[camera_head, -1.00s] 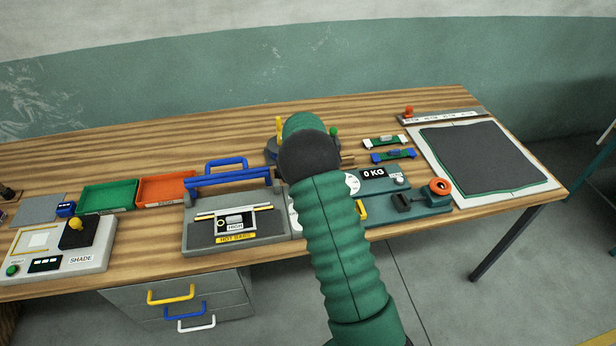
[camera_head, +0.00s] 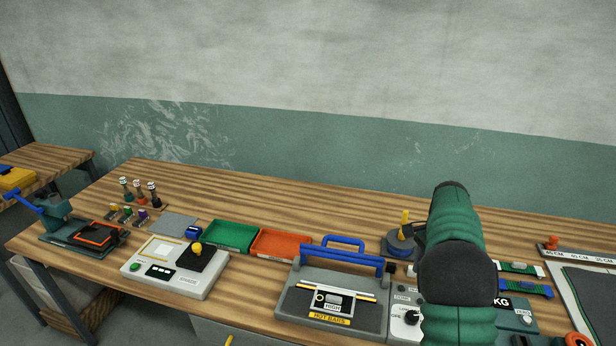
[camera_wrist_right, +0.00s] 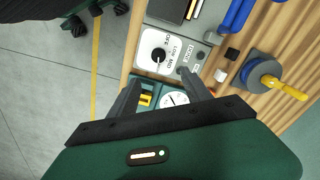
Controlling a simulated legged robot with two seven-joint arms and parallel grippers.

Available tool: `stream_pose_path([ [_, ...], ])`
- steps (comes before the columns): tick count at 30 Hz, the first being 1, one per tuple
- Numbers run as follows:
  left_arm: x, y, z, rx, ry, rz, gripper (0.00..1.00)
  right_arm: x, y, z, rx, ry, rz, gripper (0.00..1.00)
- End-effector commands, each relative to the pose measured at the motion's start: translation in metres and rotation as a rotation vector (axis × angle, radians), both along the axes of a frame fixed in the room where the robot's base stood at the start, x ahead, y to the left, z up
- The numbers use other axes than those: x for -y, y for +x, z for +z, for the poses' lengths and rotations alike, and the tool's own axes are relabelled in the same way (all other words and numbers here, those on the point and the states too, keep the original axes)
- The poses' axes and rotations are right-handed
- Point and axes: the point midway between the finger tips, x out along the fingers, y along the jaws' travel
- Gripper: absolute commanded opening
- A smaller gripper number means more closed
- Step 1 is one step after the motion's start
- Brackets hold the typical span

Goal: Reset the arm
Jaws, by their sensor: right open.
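My right arm (camera_head: 456,235), green with dark joints, rises over the right part of the workbench (camera_head: 300,205) in the head view. My right gripper (camera_wrist_right: 158,84) shows in the wrist view with its two dark fingers spread and nothing between them. It is above the bench's front edge, over a grey dial panel (camera_wrist_right: 168,48) and a round gauge (camera_wrist_right: 175,99). In the head view the arm hides most of the gripper. My left gripper is in neither view.
The hot bars unit (camera_head: 333,302) stands left of my arm, with orange (camera_head: 282,243) and green (camera_head: 230,236) trays and the shade unit (camera_head: 172,268) farther left. A blue spool with a yellow handle (camera_wrist_right: 262,74) is near the right gripper. The bench's back strip is clear.

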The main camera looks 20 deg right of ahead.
Motion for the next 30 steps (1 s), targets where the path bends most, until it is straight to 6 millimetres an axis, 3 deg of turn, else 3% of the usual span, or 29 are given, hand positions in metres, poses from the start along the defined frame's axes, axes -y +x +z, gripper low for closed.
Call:
stream_pose_path([
  [2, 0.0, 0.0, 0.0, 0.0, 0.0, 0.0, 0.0, -0.022, 0.003, -0.003, 0.013, 0.003, 0.086, 0.57],
  [4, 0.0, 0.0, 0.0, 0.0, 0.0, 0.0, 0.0, -0.059, 0.004, -0.009, 0.035, 0.0, 0.242, 0.57],
  [7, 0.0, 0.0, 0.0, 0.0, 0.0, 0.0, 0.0, -0.138, -0.003, -0.022, 0.075, -0.025, 0.59, 0.57],
  [9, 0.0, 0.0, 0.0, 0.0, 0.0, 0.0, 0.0, -0.196, -0.019, -0.032, 0.103, -0.056, 0.869, 0.57],
  [12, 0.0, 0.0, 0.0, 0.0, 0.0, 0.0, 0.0, -0.264, -0.054, -0.046, 0.135, -0.111, 1.246, 0.57],
  [15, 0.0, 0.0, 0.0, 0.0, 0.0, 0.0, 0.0, -0.304, -0.088, -0.057, 0.16, -0.163, 1.527, 0.57],
  [20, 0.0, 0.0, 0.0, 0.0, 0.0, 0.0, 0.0, -0.325, -0.111, -0.065, 0.174, -0.2, 1.711, 0.57],
  [30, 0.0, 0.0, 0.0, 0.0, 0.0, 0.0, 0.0, -0.326, -0.112, -0.066, 0.173, -0.199, 1.712, 0.57],
])
